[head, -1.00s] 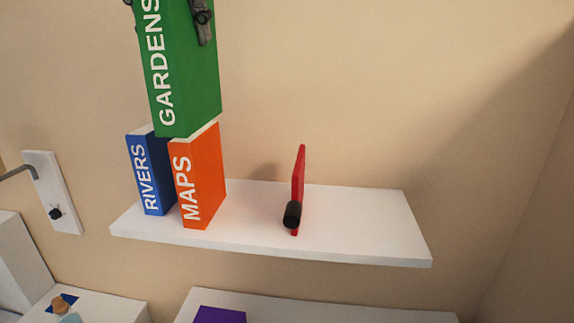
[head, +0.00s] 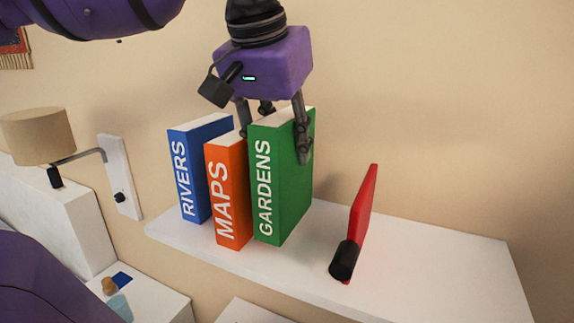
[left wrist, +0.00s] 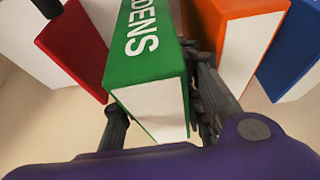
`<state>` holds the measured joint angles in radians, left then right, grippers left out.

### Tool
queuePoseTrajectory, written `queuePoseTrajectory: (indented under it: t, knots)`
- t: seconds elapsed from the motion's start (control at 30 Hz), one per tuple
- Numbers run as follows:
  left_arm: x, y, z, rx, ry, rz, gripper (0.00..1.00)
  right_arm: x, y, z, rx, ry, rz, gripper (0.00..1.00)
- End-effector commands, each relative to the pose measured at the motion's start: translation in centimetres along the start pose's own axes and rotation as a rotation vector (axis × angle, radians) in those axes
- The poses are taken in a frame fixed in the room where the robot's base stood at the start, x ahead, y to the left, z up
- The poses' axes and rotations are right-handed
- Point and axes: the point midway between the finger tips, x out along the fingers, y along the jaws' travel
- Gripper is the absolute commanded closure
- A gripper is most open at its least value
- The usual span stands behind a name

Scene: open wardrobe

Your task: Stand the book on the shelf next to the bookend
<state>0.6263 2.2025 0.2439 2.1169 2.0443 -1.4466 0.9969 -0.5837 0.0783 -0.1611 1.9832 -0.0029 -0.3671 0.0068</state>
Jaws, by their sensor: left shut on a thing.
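The green GARDENS book (head: 282,180) is upright in my left gripper (head: 273,143), whose fingers are shut on it from both sides near its top. It is just right of the orange MAPS book (head: 229,195), with its lower end at about shelf level. I cannot tell whether it touches the shelf (head: 420,265). The red bookend (head: 362,215) with a black cylinder stands further right, with a gap between. In the left wrist view, the green book (left wrist: 145,50) sits between the fingers (left wrist: 160,110), the red bookend (left wrist: 72,45) is left and MAPS is right. My right gripper is not in view.
The blue RIVERS book (head: 203,170) stands left of MAPS. A wall lamp (head: 38,135) is at the left, above white furniture. The shelf right of the bookend is bare.

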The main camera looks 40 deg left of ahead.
Motion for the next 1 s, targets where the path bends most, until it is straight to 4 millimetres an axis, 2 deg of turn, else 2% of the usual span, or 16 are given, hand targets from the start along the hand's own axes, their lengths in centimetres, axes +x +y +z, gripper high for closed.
queuePoseTrajectory:
  t: [0.23, 0.6, 0.63, 0.67, 1.0]
  knots:
    - [2.8, 0.1, 1.2, 0.001, 0.0, 0.002, 1.0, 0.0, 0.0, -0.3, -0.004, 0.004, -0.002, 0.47]
    - [3.2, 0.1, 1.4, 0.001, 0.0, 0.002, 1.0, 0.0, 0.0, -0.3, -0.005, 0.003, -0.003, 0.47]
    - [3.3, 0.0, 1.4, 0.001, -0.001, 0.002, 0.63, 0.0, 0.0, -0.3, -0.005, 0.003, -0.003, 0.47]
    - [3.3, 0.0, 1.4, 0.0, -0.001, 0.001, 0.59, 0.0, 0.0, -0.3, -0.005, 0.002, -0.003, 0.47]
    - [3.2, 0.0, 1.4, 0.0, -0.001, 0.001, 0.58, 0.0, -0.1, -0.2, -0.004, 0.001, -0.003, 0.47]
